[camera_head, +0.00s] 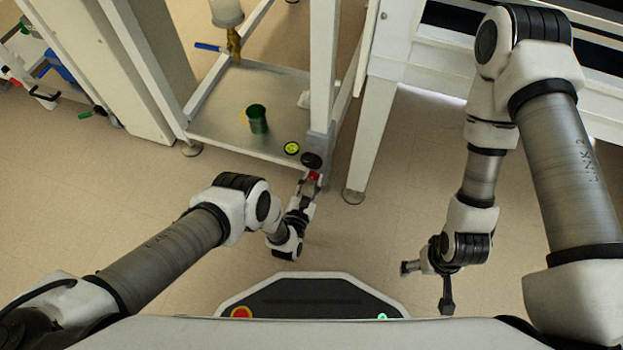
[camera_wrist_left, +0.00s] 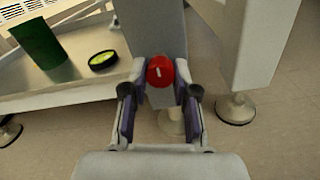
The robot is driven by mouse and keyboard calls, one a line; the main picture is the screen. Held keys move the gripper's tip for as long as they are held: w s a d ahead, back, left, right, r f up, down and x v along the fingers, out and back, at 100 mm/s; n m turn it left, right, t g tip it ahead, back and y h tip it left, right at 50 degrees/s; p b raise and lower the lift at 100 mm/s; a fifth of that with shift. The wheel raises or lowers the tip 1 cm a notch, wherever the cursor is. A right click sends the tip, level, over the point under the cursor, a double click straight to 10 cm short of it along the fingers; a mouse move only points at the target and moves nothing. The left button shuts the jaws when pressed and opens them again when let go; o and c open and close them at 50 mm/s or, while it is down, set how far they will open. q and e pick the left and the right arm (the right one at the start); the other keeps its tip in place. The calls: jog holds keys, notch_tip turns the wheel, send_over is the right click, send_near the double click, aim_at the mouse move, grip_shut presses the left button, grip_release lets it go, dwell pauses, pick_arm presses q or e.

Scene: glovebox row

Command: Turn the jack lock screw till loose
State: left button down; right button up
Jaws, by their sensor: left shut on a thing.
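The jack lock screw is a red round knob (camera_wrist_left: 160,71) with a white mark, on the grey sleeve of a frame leg (camera_wrist_left: 155,30). It also shows as a small red spot in the head view (camera_head: 313,176). My left gripper (camera_wrist_left: 160,76) is shut on the red knob, one finger on each side of it. In the head view my left gripper (camera_head: 311,180) is at the foot of the frame's front leg. My right gripper (camera_head: 428,268) hangs low at the right, away from the frame; its finger state is unclear.
A low metal shelf (camera_head: 215,135) holds a green cup (camera_head: 257,119) and a round black-and-yellow disc (camera_head: 291,148). A white table leg with a round foot (camera_head: 354,196) stands close right of my left gripper. The floor between my arms is clear.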

pick_arm(q)
jog(key=shift+w+r, duration=0.1)
jog(key=c, duration=0.9)
grip_release()
